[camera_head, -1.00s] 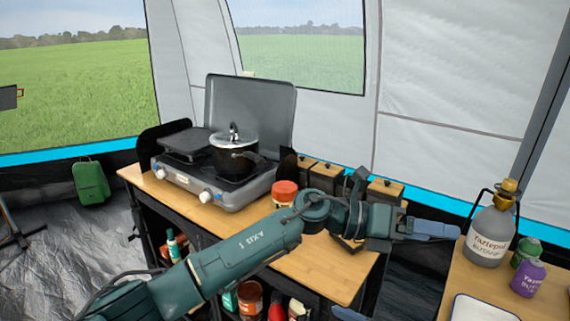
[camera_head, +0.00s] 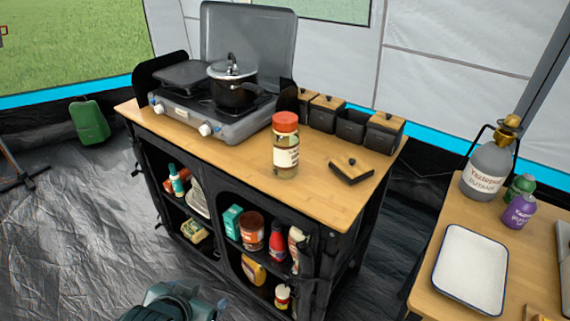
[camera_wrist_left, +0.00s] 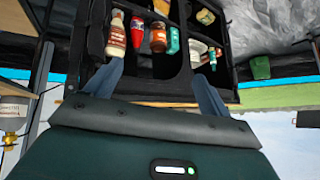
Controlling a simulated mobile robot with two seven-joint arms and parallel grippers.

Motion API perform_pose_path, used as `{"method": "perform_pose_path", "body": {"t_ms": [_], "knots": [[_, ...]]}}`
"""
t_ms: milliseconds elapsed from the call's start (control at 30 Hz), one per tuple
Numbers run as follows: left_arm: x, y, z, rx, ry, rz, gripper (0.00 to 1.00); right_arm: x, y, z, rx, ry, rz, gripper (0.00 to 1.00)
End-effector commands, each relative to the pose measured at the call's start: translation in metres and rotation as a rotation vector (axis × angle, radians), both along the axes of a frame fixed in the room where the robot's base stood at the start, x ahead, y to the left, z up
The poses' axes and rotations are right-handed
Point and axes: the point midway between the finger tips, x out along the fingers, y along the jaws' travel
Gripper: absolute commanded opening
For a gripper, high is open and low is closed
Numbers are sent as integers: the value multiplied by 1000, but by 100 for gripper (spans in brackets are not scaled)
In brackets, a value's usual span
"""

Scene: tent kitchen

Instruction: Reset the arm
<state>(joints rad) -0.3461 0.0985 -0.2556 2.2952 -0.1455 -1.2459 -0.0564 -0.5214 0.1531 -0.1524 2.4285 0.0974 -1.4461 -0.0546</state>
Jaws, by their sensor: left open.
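My left arm shows only as a small dark green part at the bottom edge in the head view, in front of the kitchen unit. In the left wrist view my left gripper (camera_wrist_left: 156,86) has its two blue-grey fingers spread wide apart, with nothing between them. That view is upside down and faces the shelves of the kitchen unit (camera_wrist_left: 150,90). The fingers look apart from the goods on the shelves. My right gripper is in neither view.
A side table at right holds a gas bottle (camera_head: 487,172) and a white tray (camera_head: 468,270).

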Motion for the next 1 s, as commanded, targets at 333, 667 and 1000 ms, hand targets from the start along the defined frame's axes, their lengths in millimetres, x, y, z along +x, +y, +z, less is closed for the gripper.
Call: {"method": "perform_pose_path", "body": {"t_ms": [333, 667, 1000], "knots": [[-109, 37, -21, -53, 357, 125, 82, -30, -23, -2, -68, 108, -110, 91], [-95, 24, -38, -101, 256, 90, 82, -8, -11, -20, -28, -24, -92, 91], [-67, -6, -61, -198, -7, 12, 82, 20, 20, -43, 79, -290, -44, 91]]}}
